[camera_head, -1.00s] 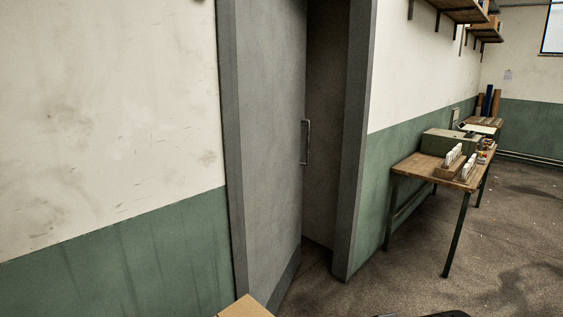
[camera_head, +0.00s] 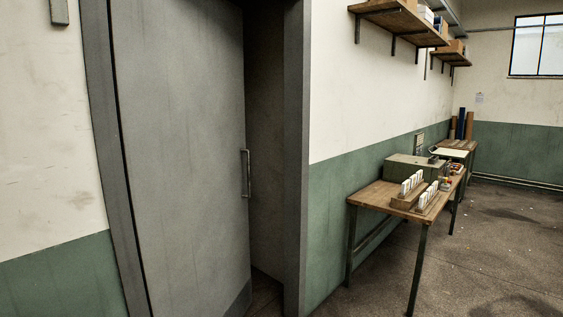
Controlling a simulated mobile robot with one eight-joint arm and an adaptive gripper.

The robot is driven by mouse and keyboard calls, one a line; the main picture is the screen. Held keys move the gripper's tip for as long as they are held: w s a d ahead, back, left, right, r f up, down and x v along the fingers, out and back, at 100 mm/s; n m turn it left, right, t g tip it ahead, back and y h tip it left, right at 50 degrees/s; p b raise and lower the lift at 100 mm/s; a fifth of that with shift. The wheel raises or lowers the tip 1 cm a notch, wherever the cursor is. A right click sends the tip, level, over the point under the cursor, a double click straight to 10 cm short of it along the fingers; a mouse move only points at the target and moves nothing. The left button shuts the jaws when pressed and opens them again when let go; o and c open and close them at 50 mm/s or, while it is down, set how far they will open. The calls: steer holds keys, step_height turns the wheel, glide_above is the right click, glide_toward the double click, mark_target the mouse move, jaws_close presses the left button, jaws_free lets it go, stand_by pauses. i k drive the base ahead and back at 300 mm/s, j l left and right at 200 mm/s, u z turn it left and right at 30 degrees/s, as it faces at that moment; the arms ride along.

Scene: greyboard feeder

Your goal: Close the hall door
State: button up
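The hall door (camera_head: 185,150) is a grey panel in a grey frame (camera_head: 295,150), on the left half of the head view. It stands ajar, swung away from me into the opening. A dark gap (camera_head: 266,160) shows between its free edge and the right jamb. A vertical metal handle (camera_head: 246,174) sits near the door's right edge. The door's hinge side appears to be at the left jamb. My gripper is not in view, and nothing is seen touching the door or handle.
A wooden workbench (camera_head: 372,193) with card racks (camera_head: 408,190) and a green-grey box stands along the wall right of the door. A second table (camera_head: 457,144) stands beyond. Shelves (camera_head: 405,22) hang above. The floor (camera_head: 480,250) at right is clear.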

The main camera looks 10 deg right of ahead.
mark_target(178, 66)
steer(key=i+l+z, duration=0.1)
steer(key=i, duration=0.8)
steer(key=i+l+z, duration=0.1)
steer(key=i, duration=0.8)
steer(key=i+j, duration=0.55)
steer(key=i+j+z, duration=0.15)
steer(key=i+j, duration=0.4)
steer(key=j, duration=0.2)
